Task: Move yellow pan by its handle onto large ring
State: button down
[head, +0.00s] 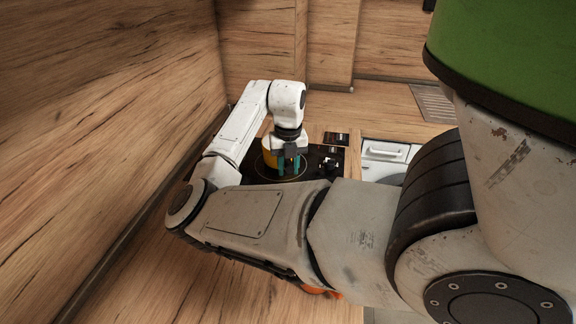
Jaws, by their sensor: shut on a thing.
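The yellow pan (267,156) shows as a small yellow patch just left of my gripper, on or just above the black cooktop (250,176). My arm and gripper hide much of it, and its handle cannot be made out. My gripper (289,170) points down with two teal fingers, shut on the yellow pan. A large ring (304,171) is marked on the cooktop around and below the fingers. I cannot tell whether the pan touches the cooktop or hangs slightly above it.
A small dark object (329,160) stands right of the gripper on the cooktop. A dark panel (336,139) lies behind it. A white-fronted appliance (386,151) is to the right. A wooden wall (110,100) runs close along the left. A grated drainer (434,103) lies at back right.

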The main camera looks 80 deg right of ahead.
jog(key=shift+f+b, duration=0.3)
jog(key=shift+f, duration=0.15)
dwell(0.3)
jog(key=c, duration=0.7)
grip_release()
jog(key=shift+a, duration=0.2)
jog(key=shift+s+a+p, duration=0.15)
jog(key=shift+s+a, duration=0.1)
jog(key=shift+a, duration=0.8)
jog(key=shift+s+a+p, duration=0.15)
jog(key=shift+s+a, duration=0.15)
jog(key=shift+a, duration=0.8)
jog(key=shift+s+a+p, duration=0.15)
jog(key=shift+s+a, duration=0.1)
jog(key=shift+a, duration=0.8)
notch_tip(320, 180, up, 7)
jog(key=p, duration=0.5)
